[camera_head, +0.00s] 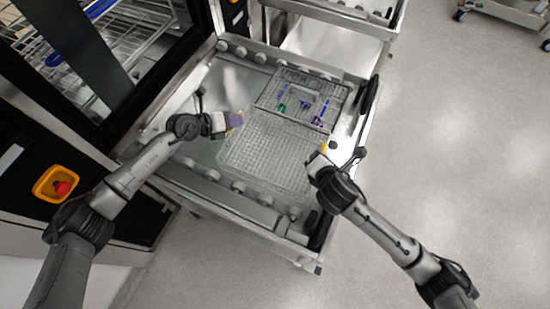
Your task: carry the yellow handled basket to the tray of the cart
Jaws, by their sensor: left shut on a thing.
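The empty wire mesh basket (265,156) is over the metal tray of the cart (185,165), in the middle of the head view. I cannot tell whether it rests on the tray or hangs just above it. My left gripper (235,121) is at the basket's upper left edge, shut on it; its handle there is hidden. My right gripper (324,153) is at the basket's right side, where a small bit of yellow shows. Its fingers are too small to tell whether they are open or shut.
A second wire basket (328,117) with blue, green and purple items lies behind it on the cart. Rollers line the cart's sides. A dark-framed washer (115,75) with racks stands at the left, with a red button on yellow (62,188).

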